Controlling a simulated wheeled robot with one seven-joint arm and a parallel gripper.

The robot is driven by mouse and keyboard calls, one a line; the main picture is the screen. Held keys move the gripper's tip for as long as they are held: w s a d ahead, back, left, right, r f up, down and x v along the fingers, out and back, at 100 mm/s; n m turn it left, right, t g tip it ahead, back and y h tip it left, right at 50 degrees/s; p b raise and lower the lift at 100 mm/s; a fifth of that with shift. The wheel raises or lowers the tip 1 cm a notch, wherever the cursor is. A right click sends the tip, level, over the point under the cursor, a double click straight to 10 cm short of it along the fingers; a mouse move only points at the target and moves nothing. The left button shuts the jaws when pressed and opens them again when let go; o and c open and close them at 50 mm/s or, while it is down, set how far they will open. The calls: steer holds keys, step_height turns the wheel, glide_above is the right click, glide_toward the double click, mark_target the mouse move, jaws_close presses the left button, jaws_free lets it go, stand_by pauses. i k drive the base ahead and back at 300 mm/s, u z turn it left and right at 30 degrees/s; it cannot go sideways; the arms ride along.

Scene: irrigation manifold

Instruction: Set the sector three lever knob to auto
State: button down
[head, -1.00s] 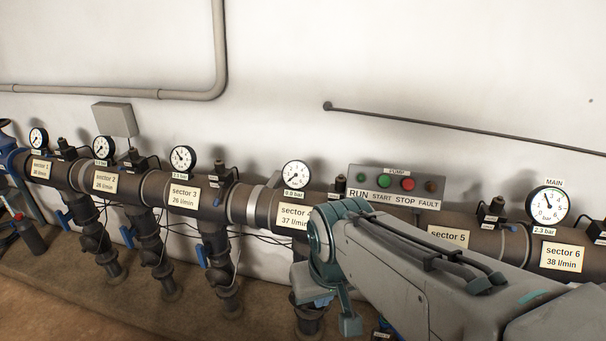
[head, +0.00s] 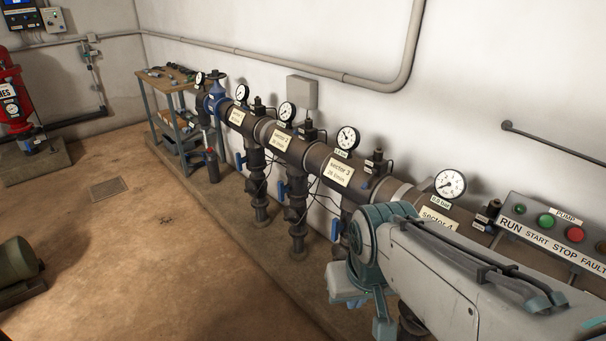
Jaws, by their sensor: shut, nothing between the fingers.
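The sector 3 station, with its label (head: 338,172), is right of the middle in the head view. A small dark valve unit (head: 376,163) stands on the pipe just right of the label. A larger blue handle (head: 335,229) hangs on the sector 3 down pipe. My arm reaches in from the lower right, in front of the pipe beyond sector 3. My gripper cannot be made out in this view.
The manifold pipe runs along the wall, with gauges and down pipes. A pump panel (head: 550,233) is at the right. A workbench (head: 170,80) stands at the far end. A red unit (head: 12,100) is at far left. The brown floor left of the manifold is mostly clear.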

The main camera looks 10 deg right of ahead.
mark_target(374, 172)
steer(key=u, duration=0.95)
steer(key=i, duration=4.75)
steer(key=z, duration=4.85)
